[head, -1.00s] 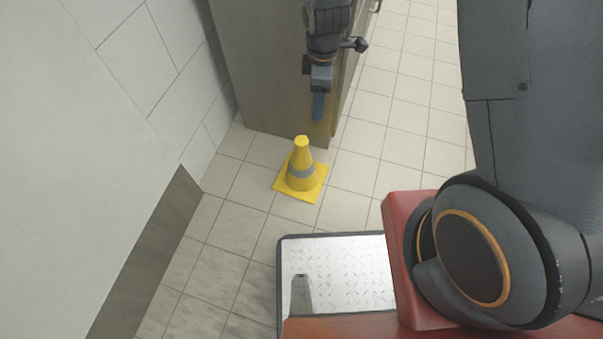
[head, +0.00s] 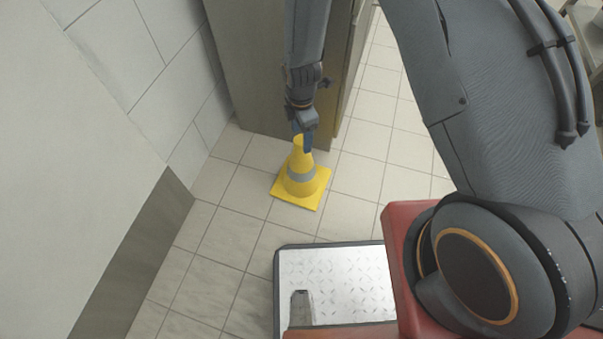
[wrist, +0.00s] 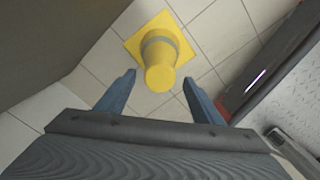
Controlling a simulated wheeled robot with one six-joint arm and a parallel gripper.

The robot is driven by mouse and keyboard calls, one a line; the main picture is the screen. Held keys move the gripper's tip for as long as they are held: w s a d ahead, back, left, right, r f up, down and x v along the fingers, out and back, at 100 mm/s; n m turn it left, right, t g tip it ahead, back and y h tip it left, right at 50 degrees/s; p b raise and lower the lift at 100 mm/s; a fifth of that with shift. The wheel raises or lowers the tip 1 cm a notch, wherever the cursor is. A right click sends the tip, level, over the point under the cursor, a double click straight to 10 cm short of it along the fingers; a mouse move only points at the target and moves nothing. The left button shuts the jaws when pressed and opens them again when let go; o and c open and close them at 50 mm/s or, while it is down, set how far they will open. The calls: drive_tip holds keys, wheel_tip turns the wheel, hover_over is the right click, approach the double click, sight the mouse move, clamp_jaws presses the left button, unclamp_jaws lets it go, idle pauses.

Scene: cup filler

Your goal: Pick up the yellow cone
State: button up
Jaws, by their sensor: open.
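The yellow cone (head: 301,181) with a grey band and square base stands upright on the tiled floor in the head view. In the wrist view the cone (wrist: 160,60) is seen from above, its top toward my gripper. My gripper (head: 302,138) is at the cone's top in the head view. In the wrist view my gripper (wrist: 158,88) is open, with its two blue fingers apart, one on either side of the cone's top in the picture. Nothing is between the fingers that I can see gripped; I cannot tell whether they touch the cone.
A brown cabinet (head: 250,70) stands just behind the cone. A white tiled wall (head: 150,60) with a grey skirting (head: 135,245) is on the left. My metal-plated base is in front of the cone. Open floor (head: 365,180) lies to the right.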

sight(301, 140)
wheel_tip(301, 140, down, 4)
drive_tip(key=shift+r+b, duration=0.2)
drive_tip(key=shift+b, duration=0.25)
drive_tip(key=shift+r, duration=0.1)
clamp_jaws()
